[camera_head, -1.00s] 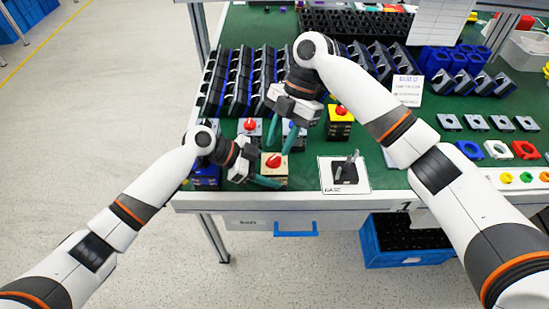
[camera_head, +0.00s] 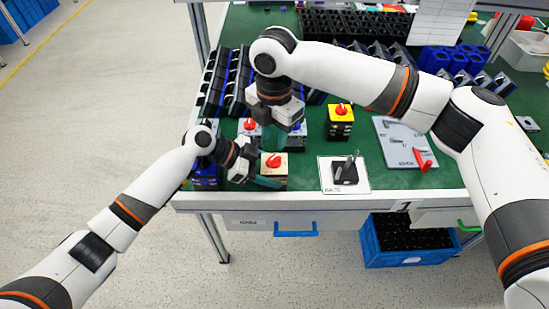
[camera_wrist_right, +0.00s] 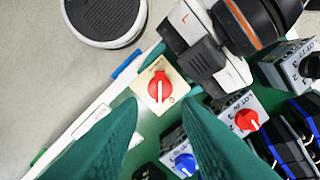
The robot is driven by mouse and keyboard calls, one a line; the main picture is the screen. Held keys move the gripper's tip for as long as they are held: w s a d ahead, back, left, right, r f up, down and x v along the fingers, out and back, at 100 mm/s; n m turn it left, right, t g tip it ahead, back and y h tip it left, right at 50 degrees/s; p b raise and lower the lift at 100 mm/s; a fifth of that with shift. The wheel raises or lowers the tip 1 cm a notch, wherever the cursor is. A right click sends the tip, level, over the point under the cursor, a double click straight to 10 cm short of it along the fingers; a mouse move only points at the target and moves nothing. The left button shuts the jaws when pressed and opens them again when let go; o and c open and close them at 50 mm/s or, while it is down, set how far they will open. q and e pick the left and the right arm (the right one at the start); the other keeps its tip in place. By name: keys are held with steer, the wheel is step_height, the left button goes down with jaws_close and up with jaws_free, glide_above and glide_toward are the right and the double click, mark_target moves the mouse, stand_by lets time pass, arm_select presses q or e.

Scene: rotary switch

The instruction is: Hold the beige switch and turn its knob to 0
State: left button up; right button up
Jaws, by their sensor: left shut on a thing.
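The beige switch (camera_head: 281,171) stands near the table's front edge, with a red knob (camera_head: 274,160) on top. The right wrist view shows its beige top (camera_wrist_right: 148,80) and the red knob (camera_wrist_right: 159,87), whose white line runs roughly up and down. A mark like a 0 is at the lower right of that top. My left gripper (camera_head: 268,182) is shut on the switch's body, low at its side; its fingertips are partly hidden. My right gripper (camera_wrist_right: 160,102) is open above the switch, pointing down, with its green fingers spread to either side of the knob.
A grey switch with a red knob (camera_head: 249,125) and one with a blue knob (camera_head: 297,129) stand just behind. A yellow switch (camera_head: 340,122) is to the right. A black switch on a white plate (camera_head: 345,173) lies right of the beige one. Racks of black parts fill the back.

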mark_target(274, 157)
steer(key=shift+f, duration=3)
jaws_close()
